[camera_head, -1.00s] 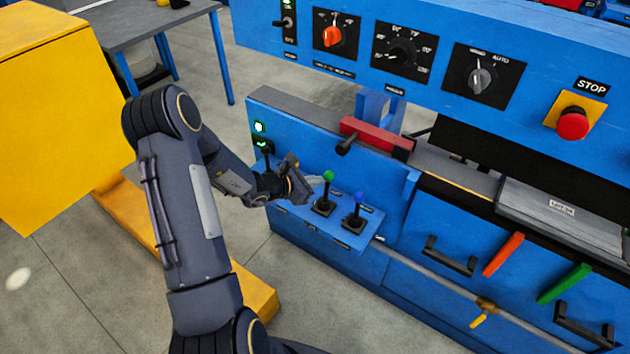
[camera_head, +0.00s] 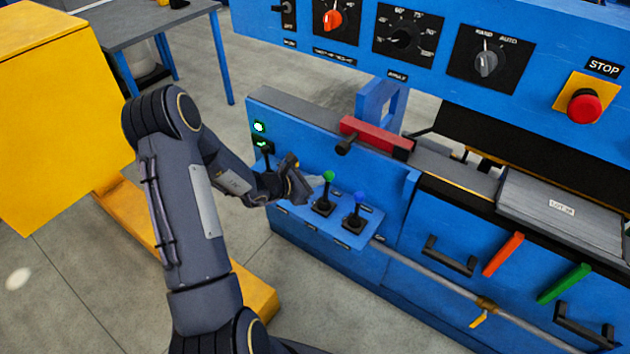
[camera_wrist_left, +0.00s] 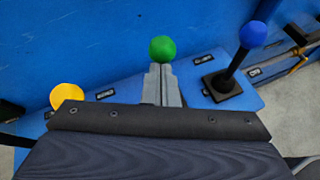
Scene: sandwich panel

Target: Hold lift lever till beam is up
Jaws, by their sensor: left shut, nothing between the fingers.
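The beam (camera_head: 350,57) is the blue upper cross-piece with dials and a red stop button; it stands raised above the machine bed, with a gap showing. A small blue console carries a green-knobbed lever (camera_head: 328,176) and a blue-knobbed lever (camera_head: 358,199); the wrist view also shows a yellow knob (camera_wrist_left: 66,97). The lever labels are too small to read. My left gripper (camera_head: 316,182) is shut and empty, its fingertips at the green lever, seemingly against it. In the wrist view the green knob (camera_wrist_left: 162,49) shows just beyond the fingertips. My right gripper is out of view.
A red vise jaw (camera_head: 376,136) sits on the bed behind the console. A yellow cabinet (camera_head: 60,110) stands at the left, and a grey table (camera_head: 145,25) behind it. Two green lights (camera_head: 260,127) glow left of the console.

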